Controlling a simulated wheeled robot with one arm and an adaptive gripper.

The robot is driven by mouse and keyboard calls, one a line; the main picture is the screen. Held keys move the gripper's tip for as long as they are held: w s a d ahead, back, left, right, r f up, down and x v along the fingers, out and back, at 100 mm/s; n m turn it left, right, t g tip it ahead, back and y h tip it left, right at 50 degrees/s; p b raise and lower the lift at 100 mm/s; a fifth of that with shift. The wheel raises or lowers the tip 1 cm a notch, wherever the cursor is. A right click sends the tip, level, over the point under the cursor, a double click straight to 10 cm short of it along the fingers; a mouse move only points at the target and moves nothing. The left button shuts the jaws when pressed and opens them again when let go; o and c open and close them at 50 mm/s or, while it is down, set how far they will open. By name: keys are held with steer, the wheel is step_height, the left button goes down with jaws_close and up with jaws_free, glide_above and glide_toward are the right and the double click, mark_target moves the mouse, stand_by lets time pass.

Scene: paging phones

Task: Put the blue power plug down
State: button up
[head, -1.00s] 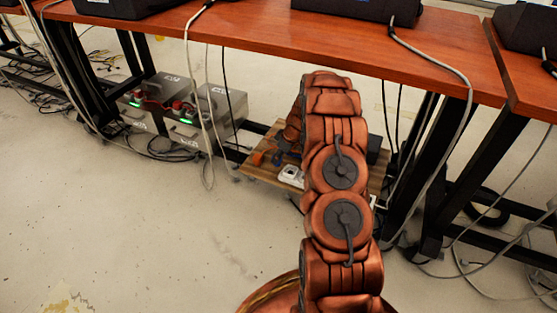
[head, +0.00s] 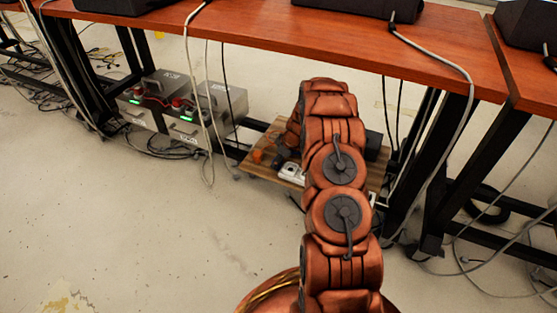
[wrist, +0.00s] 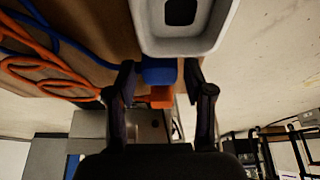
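The blue power plug (wrist: 159,71) is in the wrist view, at the edge of a white power strip (wrist: 186,42), and seems to touch it. My gripper (wrist: 160,76) has one finger on each side of the plug, with narrow gaps showing, so it looks open around it. An orange plug (wrist: 156,97) shows just below the blue one in the picture. In the head view the white strip (head: 291,170) lies on a wooden board under the table. My arm hides much of the board there, and the blue plug cannot be made out.
Blue and orange cords (wrist: 48,55) lie loose on the board at the wrist view's left. Two grey boxes with green lights (head: 188,127) stand left of the board (head: 262,172). The red-brown tabletop (head: 270,36) and hanging cables are overhead. Floor in front is clear.

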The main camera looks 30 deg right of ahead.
steer(key=shift+o, duration=0.5)
steer(key=shift+r, duration=0.15)
steer(key=shift+s+d+r, duration=0.15)
steer(key=shift+r, duration=0.35)
steer(key=shift+b+v, duration=0.3)
steer(key=shift+v, duration=0.75)
steer(key=s+d+b, duration=0.1)
steer(key=s+d, duration=0.1)
steer(key=s, duration=0.1)
steer(key=s+d+b, duration=0.1)
steer(key=s+d, duration=0.1)
steer(key=s, duration=0.2)
steer(key=s+d+b, duration=0.2)
steer(key=s, duration=0.1)
steer(key=shift+s, duration=0.15)
